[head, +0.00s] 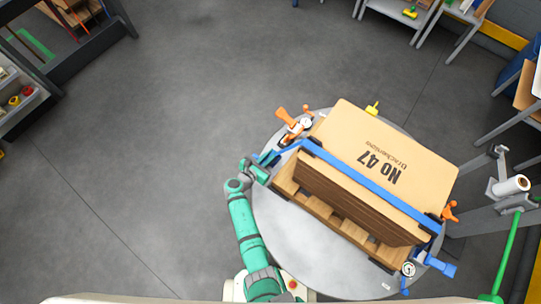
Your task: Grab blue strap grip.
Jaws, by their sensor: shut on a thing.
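A blue strap (375,187) runs across the top of a stack of brown boards (415,165) marked "No 47" and down toward its left and right ends. The stack sits on a wooden pallet (325,213) on a round grey table (285,225). My gripper (264,160) is at the stack's left end, shut on the blue strap grip (271,156). The fingertips are small here and partly hidden by my wrist. My green arm reaches up from the bottom of the view.
Orange clamps stand by the stack, one at the upper left (290,122) and one at the right (450,211). A blue handle (440,265) sits at the lower right. A paper roll (511,186) is on a stand to the right. The floor (160,130) on the left is clear.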

